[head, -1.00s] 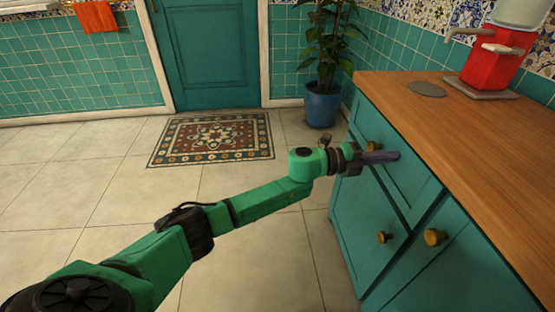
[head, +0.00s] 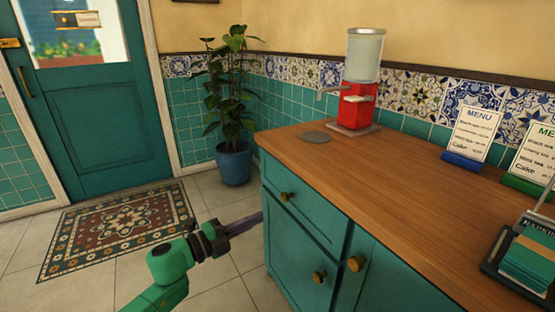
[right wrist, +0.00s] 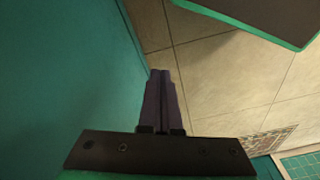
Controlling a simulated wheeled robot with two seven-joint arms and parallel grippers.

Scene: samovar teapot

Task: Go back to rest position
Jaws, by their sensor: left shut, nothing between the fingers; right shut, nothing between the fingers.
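In the head view my left gripper (head: 258,218) is a dark wrist with purple-grey fingers on a green arm. Its fingers are shut and empty. The fingertips are close to the left edge of the teal cabinet (head: 305,222), below counter height; I cannot tell whether they touch it. In the right wrist view my right gripper (right wrist: 159,75) has its purple-grey fingers together, with nothing between them. It points along a teal surface (right wrist: 60,75) on the left, with tiled floor beyond. The right arm is not in the head view.
The wooden counter (head: 370,190) holds a red dispenser (head: 357,104), a grey disc (head: 316,137), menu stands (head: 473,137) and a napkin holder (head: 525,262). A potted plant (head: 234,162) stands behind. A rug (head: 120,228) lies on open tiled floor before the door (head: 95,125).

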